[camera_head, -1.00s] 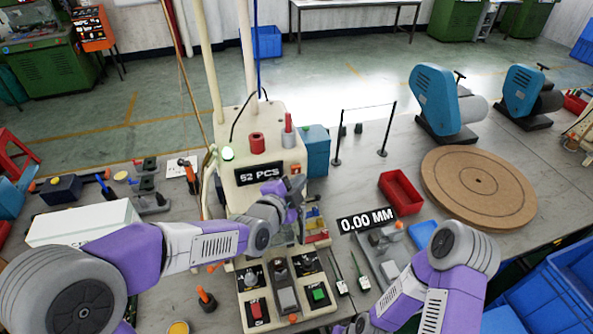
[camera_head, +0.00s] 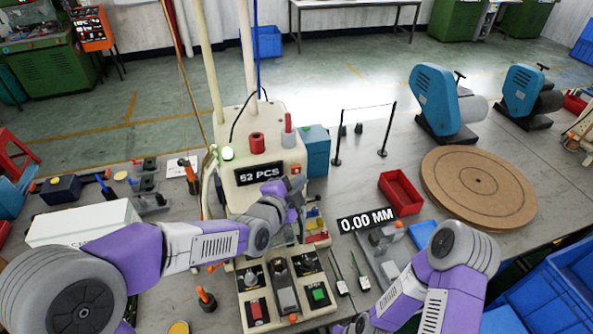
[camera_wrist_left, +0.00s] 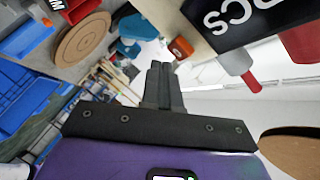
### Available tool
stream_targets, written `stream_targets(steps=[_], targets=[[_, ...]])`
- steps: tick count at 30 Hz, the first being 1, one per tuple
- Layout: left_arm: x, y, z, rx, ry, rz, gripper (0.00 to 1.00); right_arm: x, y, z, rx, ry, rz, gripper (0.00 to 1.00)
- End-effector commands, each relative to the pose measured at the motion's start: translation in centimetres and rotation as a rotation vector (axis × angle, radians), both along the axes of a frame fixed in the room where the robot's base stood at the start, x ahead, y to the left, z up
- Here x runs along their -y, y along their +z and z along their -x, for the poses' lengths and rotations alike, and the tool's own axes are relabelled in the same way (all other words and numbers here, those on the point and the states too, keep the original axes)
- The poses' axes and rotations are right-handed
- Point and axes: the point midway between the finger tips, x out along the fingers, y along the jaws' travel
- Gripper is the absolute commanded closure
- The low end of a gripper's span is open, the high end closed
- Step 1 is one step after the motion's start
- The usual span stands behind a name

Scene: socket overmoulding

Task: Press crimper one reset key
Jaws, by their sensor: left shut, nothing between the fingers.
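The crimper (camera_head: 245,196) is a cream machine with a "52 PCS" display (camera_head: 260,173). A small orange-red key (camera_head: 296,168) sits on its face, right of the display; I read no label on it. The key also shows in the left wrist view (camera_wrist_left: 181,48), just beyond and right of the fingertips. My left gripper (camera_head: 297,182) is in front of the crimper, just below the key; its fingers (camera_wrist_left: 160,66) are shut and empty. I cannot tell whether they touch the key. My right arm comes in at the lower right; its gripper is out of the picture.
A control panel with red (camera_head: 257,311) and green (camera_head: 319,295) buttons lies below my left arm. A red knob (camera_head: 257,143) stands on top of the crimper. A red tray (camera_head: 401,193), a round wooden board (camera_head: 477,213) and a "0.00 MM" display (camera_head: 366,219) are to the right.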

Motion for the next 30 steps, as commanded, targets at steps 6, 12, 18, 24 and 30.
stream_targets(steps=[6, 12, 18, 24, 30], targets=[[0.0, 0.0, -0.1, 0.000, 0.000, 0.000, 1.00, 0.0, -0.1, 0.0, 0.000, 0.000, 0.000, 1.00], [-0.2, -0.1, -0.7, 0.001, 0.000, -0.001, 1.00, 0.0, -0.7, 0.0, 0.000, 0.000, 0.000, 1.00], [-0.3, 0.0, -0.8, 0.000, 0.000, 0.000, 1.00, 0.0, -0.7, 0.0, 0.000, 0.000, 0.000, 1.00], [-0.3, 0.0, -0.8, 0.000, 0.000, 0.000, 1.00, 0.0, -0.7, 0.0, 0.000, 0.000, 0.000, 1.00], [-0.3, 0.0, -1.0, 0.000, 0.000, 0.000, 1.00, 0.0, -0.8, 0.0, 0.000, 0.000, 0.000, 1.00]])
